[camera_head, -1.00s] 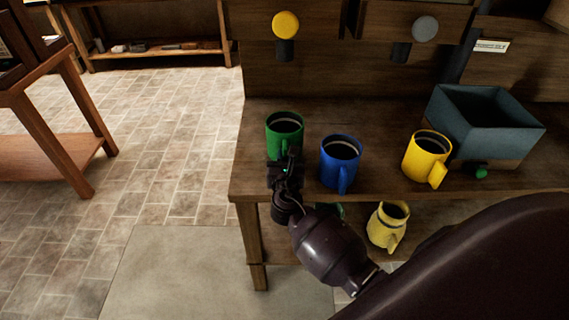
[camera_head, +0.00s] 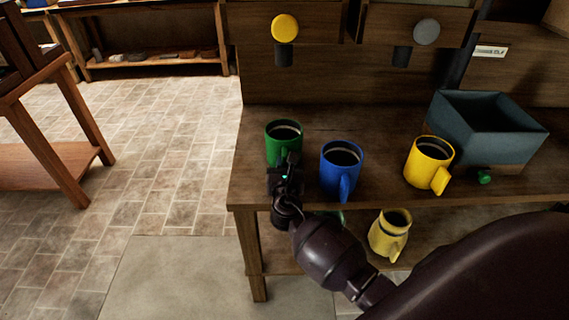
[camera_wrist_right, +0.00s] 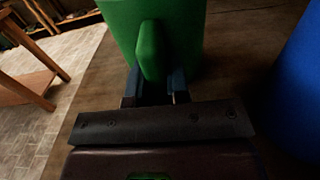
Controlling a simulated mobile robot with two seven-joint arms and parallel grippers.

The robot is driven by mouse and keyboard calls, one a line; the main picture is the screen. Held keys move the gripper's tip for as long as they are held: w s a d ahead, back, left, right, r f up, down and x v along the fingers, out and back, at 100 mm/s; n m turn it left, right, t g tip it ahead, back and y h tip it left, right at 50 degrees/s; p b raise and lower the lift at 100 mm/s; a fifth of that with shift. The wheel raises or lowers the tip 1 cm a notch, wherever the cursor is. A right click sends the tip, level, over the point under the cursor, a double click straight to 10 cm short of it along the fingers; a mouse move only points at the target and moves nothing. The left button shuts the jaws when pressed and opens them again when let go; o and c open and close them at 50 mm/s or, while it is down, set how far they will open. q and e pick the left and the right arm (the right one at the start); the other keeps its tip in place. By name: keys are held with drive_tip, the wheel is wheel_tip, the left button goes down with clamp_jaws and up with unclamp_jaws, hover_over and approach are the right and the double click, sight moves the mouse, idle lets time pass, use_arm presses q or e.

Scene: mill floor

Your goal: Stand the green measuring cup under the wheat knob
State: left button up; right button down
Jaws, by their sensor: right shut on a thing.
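The green measuring cup (camera_head: 283,138) stands upright at the left end of the wooden bench top, and it also shows at the top of the right wrist view (camera_wrist_right: 185,25). My right gripper (camera_head: 287,168) is at its near side, shut on its handle (camera_wrist_right: 151,52). The yellow knob (camera_head: 285,27) and the grey knob (camera_head: 426,32) are on the wooden front above the bench, each over a dark spout. I cannot tell from the pictures which of them is the wheat knob. My left gripper is not in view.
A blue cup (camera_head: 341,165) stands close to the right of the green cup. A yellow cup (camera_head: 429,163) and a blue-grey open box (camera_head: 488,128) are farther right. A pale yellow jug (camera_head: 389,235) is on the lower shelf. The bench top (camera_head: 355,117) behind the cups is clear.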

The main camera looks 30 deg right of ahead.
drive_tip(key=c, duration=1)
unclamp_jaws()
drive_tip(key=shift+s, duration=0.1)
